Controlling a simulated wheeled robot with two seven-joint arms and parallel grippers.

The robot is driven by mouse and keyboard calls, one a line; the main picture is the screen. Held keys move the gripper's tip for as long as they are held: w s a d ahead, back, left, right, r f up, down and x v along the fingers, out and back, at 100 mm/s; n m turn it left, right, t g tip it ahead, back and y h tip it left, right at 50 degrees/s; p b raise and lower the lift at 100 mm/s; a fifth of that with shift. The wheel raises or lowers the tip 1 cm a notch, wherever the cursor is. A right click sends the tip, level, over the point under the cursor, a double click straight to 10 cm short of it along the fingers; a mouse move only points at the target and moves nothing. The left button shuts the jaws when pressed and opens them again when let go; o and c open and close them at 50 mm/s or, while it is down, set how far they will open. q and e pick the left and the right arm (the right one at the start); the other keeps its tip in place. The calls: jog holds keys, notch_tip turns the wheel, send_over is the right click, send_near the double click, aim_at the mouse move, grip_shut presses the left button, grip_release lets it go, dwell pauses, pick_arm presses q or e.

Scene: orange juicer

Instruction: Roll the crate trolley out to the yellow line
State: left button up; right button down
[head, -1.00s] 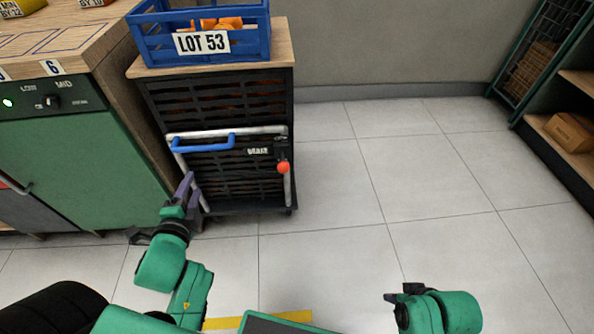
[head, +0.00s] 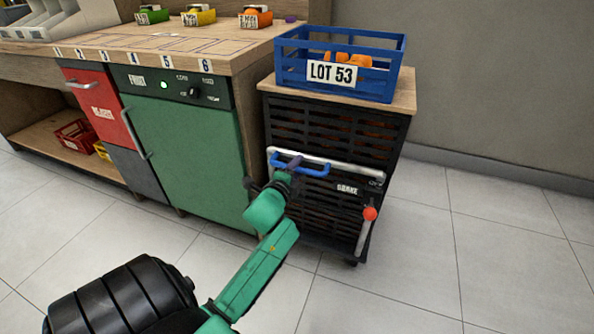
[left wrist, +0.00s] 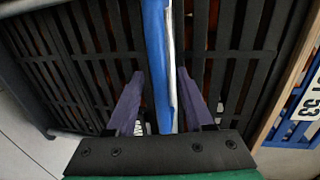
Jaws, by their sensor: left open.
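The crate trolley (head: 334,142) is a black slatted cart with a wooden top, standing beside the green cabinet. A silver handle bar with a blue grip (head: 312,169) crosses its front. A red-knobbed lever (head: 369,214) is by the brake label at the right. My left gripper (head: 284,166) is at the left part of the blue grip. In the left wrist view, the open left gripper (left wrist: 158,97) has its purple fingers on either side of the blue grip (left wrist: 157,60), with gaps. My right gripper is not in view. The yellow line is not in view now.
A blue crate (head: 388,87) labelled LOT 53, with orange things in it, stands on the trolley top. The green cabinet (head: 190,150) and wooden counter are close on the left. Grey tiled floor (head: 420,265) is clear in front and to the right.

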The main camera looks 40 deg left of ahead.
pick_arm(q)
grip_shut()
jog(key=shift+f, duration=0.1)
dwell(1.2)
